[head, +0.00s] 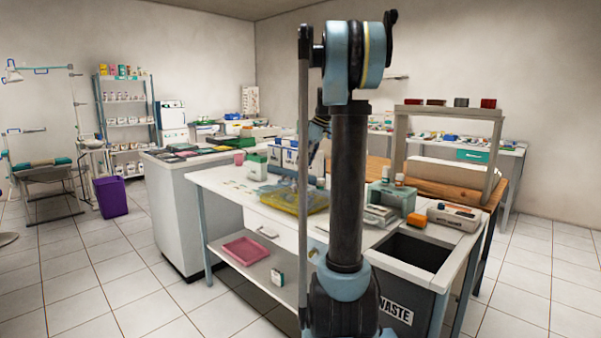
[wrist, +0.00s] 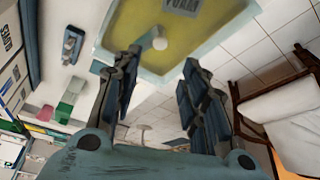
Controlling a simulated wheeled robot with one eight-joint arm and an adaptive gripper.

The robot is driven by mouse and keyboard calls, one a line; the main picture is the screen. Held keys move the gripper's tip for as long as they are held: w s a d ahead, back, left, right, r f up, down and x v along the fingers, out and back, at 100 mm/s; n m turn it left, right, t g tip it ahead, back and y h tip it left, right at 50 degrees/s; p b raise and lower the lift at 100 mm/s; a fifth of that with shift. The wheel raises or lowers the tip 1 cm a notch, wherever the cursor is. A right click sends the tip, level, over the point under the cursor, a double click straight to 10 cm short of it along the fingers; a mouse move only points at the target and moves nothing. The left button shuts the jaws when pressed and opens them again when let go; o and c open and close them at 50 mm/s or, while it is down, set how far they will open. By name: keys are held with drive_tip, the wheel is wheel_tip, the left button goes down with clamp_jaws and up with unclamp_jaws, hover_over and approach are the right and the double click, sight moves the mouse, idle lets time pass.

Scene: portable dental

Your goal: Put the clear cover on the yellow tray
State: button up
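The yellow tray (head: 296,203) lies on the white table, left of my arm in the head view. In the wrist view the yellow tray (wrist: 145,20) fills the top, within a grey-green rim. A pale round knob (wrist: 160,43) stands over the yellow and looks like the clear cover's handle. The cover seems to lie over the tray; its edges are too faint to tell whether it sits squarely. My gripper (wrist: 160,62) is open, its two dark fingers apart on either side below the knob, with nothing visible between them. My arm hides much of the gripper in the head view.
Boxes (head: 285,158) stand behind the tray. A pink tray (head: 245,249) lies on the lower shelf. The table's left end is fairly clear.

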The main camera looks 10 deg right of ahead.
drive_tip(key=shift+s+d+r, duration=0.2)
drive_tip(key=shift+r, duration=0.4)
drive_tip(key=s+a+f+m+h, duration=0.1)
drive_tip(key=s+a+f+m, duration=0.3)
drive_tip(key=s, duration=0.7)
drive_tip(key=s+d+f+m+h, duration=0.1)
drive_tip(key=s+f, duration=0.4)
drive_tip(key=s, duration=0.5)
drive_tip(key=s+a+f+m+h, duration=0.1)
drive_tip(key=s+a+f+m, duration=0.3)
drive_tip(key=s, duration=0.7)
drive_tip(key=s+d+f+m, duration=0.2)
drive_tip(key=s+d+f, duration=0.1)
drive_tip(key=s+f, duration=0.6)
wheel_tip(320, 180, down, 3)
drive_tip(key=shift+s+r+h, duration=0.1)
drive_tip(key=shift+s+h, duration=0.2)
drive_tip(key=shift+h, duration=0.1)
